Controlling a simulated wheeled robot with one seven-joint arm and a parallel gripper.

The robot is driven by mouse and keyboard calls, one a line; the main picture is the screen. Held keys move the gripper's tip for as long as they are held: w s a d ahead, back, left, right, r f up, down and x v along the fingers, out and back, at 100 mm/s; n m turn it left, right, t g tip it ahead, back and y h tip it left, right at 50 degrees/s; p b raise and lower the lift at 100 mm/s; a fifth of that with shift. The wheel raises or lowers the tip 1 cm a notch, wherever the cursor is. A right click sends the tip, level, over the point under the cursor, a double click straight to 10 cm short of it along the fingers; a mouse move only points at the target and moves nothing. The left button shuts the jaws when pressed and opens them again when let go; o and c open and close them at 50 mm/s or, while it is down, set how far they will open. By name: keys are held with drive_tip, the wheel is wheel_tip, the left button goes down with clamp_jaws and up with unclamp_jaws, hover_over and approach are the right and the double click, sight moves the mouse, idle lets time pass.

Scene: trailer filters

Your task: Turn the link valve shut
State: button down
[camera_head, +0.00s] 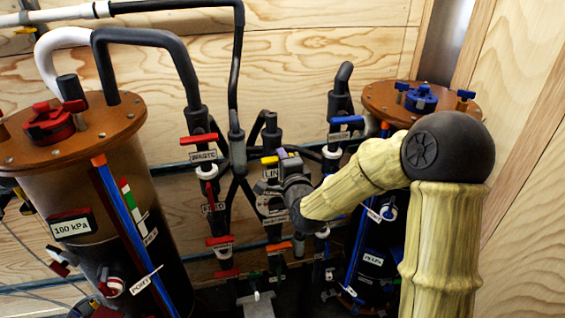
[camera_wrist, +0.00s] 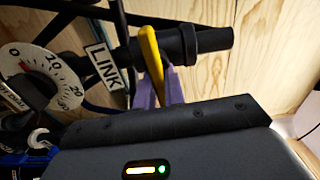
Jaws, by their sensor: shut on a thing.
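The link valve has a yellow handle (camera_wrist: 151,60) beside a white LINK label (camera_wrist: 104,68) in the wrist view. Its handle also shows as a small yellow bar in the head view (camera_head: 269,160), above the partly covered label. In the wrist view, the handle lies across the line of the black pipe stub (camera_wrist: 210,40). My gripper (camera_wrist: 160,84) has purple fingers shut on the lower part of the handle. In the head view, my gripper (camera_head: 283,155) is at the valve, and my wrist hides part of it.
A round dial (camera_wrist: 45,75) sits left of the label. A large brown-topped filter tank (camera_head: 80,200) stands left; another with a blue knob (camera_head: 421,97) stands right, behind my arm. Several red-handled valves, including the WASTE valve (camera_head: 199,138), crowd the pipes close left of my gripper.

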drive_tip(key=shift+m, duration=0.3)
drive_tip(key=c, duration=1.5)
unclamp_jaws()
drive_tip(key=shift+b+v, duration=6.15)
drive_tip(key=shift+v, duration=2.55)
